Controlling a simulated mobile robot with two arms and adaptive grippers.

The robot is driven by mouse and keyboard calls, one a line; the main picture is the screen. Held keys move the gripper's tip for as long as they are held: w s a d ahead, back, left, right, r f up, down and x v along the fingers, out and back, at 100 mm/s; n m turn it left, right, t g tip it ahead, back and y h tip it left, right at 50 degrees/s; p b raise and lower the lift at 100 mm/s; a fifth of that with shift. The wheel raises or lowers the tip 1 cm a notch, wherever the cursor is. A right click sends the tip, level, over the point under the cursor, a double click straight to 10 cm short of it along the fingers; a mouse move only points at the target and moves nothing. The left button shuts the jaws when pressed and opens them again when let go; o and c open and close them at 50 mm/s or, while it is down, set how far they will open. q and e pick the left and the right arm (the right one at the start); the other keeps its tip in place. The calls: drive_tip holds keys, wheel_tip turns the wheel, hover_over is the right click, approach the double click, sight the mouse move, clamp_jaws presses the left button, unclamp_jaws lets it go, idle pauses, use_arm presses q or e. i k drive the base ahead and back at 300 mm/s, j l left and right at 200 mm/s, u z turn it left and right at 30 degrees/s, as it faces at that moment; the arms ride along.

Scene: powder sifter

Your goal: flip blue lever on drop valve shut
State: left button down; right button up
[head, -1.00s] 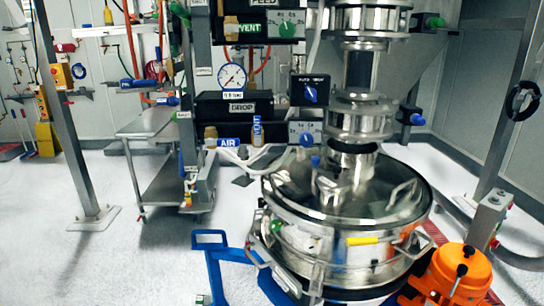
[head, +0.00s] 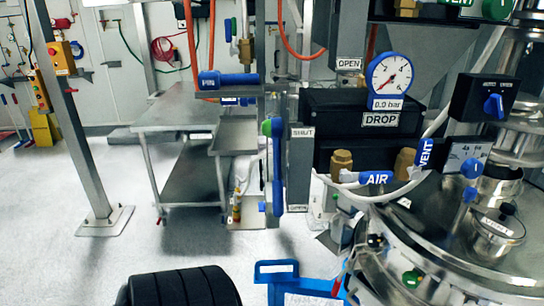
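The DROP valve box (head: 345,110) is black and shows right of centre in the head view, with a round gauge (head: 389,77) at its top right. Left of it stands a grey post with a SHUT label (head: 301,132); an OPEN label (head: 348,64) is higher up. A long blue lever (head: 277,165) hangs upright beside the SHUT label, and a blue handle (head: 228,80) lies level further left. I cannot tell which of these belongs to the drop valve. Below the box are blue AIR (head: 376,178) and VENT (head: 425,152) handles.
The steel sifter lid (head: 420,225) fills the lower right. A blue frame (head: 277,272) stands low in front. A steel table (head: 175,108) and an upright post (head: 72,125) are on the left. The white floor (head: 60,255) at the lower left is open.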

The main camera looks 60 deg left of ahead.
sight(272, 128)
drive_tip(key=k+j, duration=0.1)
drive_tip(key=j, duration=0.3)
drive_tip(key=k+j, duration=0.1)
drive_tip(key=j, duration=0.3)
drive_tip(key=k+j, duration=0.1)
drive_tip(key=j, duration=0.25)
drive_tip(key=k+j+z, duration=0.1)
drive_tip(key=j, duration=0.3)
drive_tip(key=k+j, duration=0.15)
drive_tip(key=j, duration=0.25)
